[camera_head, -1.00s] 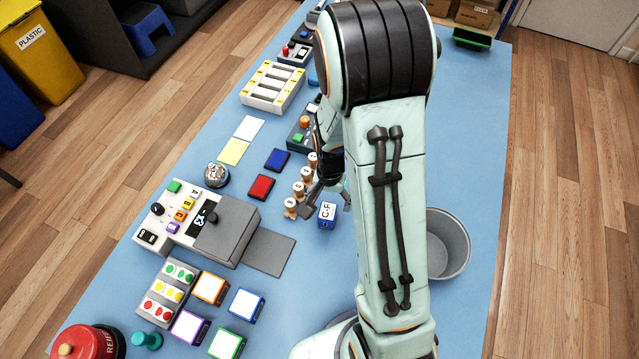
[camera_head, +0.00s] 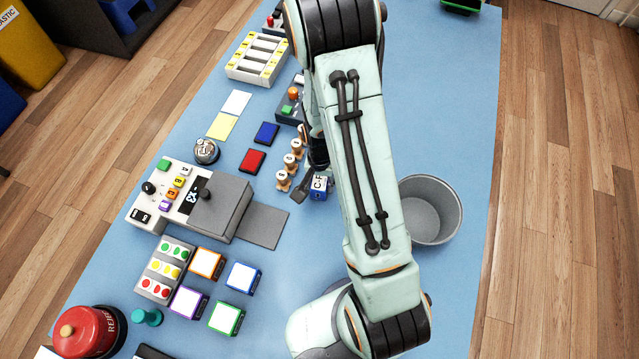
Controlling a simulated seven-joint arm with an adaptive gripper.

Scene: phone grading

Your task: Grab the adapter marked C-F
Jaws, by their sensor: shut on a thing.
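The adapter marked C-F (camera_head: 319,184) is a small blue block with a white label, near the middle of the blue table. My gripper (camera_head: 312,190) is down at the adapter, with one dark finger showing on its left side. It is shut on the adapter. The arm hides the other finger and part of the adapter's right side.
Several wooden stamps (camera_head: 290,162) stand in a row just left of my gripper. A grey bin (camera_head: 431,210) stands to the right of my arm. A grey machine (camera_head: 213,209), a red pad (camera_head: 252,161) and a blue pad (camera_head: 266,133) lie to the left.

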